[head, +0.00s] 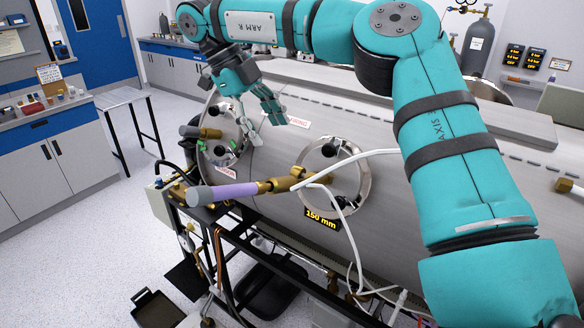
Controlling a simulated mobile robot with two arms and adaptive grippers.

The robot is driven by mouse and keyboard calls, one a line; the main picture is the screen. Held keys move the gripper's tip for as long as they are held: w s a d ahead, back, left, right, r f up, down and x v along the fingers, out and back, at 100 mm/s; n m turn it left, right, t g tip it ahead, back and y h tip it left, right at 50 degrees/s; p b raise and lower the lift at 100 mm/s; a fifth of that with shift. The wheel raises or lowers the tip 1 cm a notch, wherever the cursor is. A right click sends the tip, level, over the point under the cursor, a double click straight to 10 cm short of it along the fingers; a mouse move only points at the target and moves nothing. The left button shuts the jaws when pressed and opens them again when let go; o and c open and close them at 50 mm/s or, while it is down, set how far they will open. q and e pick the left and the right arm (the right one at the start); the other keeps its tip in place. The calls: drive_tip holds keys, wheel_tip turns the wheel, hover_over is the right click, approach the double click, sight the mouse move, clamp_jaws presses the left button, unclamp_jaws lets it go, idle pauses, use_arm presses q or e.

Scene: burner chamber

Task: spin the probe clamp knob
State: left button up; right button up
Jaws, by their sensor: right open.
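My right gripper (262,127) is open and empty, with its fingers pointing down beside the left round port (218,172) of the grey cylindrical chamber. A black knob (222,108) sits at the top of that port, just left of the fingers. A second black knob (331,147) sits at the top of the nearer port ring (357,190). A probe with a purple sleeve (233,191) enters the nearer port through a brass fitting (290,183). I cannot tell which knob is the probe clamp's. My left gripper is not in view.
The grey chamber (270,215) lies on a black frame. White cables (345,225) hang from the nearer port. A "150 mm" label (320,219) marks it. A small table (120,98) and blue-grey cabinets (45,150) stand at left. A black open bin (157,308) is on the otherwise mostly clear floor.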

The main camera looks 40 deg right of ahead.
sight(293, 167)
drive_tip(key=x, duration=0.8)
drive_tip(key=shift+s+d+r, duration=0.15)
drive_tip(key=shift+s+d, duration=0.15)
drive_tip(key=shift+d, duration=0.05)
drive_tip(key=shift+x, duration=1)
drive_tip(key=shift+f, duration=0.55)
drive_tip(key=shift+s+d, duration=0.15)
clamp_jaws()
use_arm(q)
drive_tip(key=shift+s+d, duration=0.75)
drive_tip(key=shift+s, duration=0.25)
